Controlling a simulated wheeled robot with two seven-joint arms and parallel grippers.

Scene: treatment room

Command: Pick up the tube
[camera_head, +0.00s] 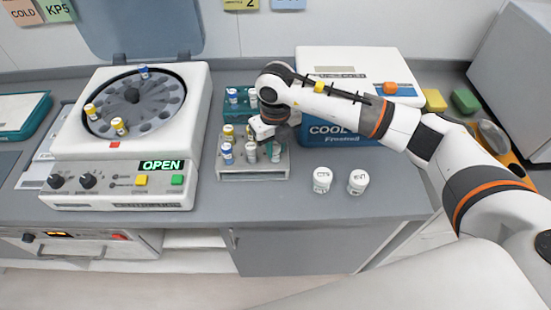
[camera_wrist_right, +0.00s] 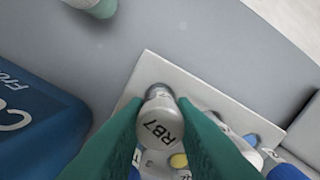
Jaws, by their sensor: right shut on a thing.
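My right gripper (camera_head: 268,140) is over the right part of a grey tube rack (camera_head: 250,175) in the head view. In the right wrist view its green fingers (camera_wrist_right: 161,118) are shut on a tube with a pale cap marked RB7 (camera_wrist_right: 163,122). The tube's lower part is hidden, and I cannot tell whether it still sits in its hole. Other tubes with blue (camera_head: 227,152) and yellow (camera_head: 228,132) markings stand in the same rack. My left gripper is not in view.
An open centrifuge (camera_head: 65,150) holding several tubes is on the left. A teal rack (camera_head: 232,112) stands behind the grey one. A blue cooler box (camera_head: 345,133) is behind the gripper. Two white jars (camera_head: 322,180) (camera_head: 358,182) stand at front right. The front counter strip is clear.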

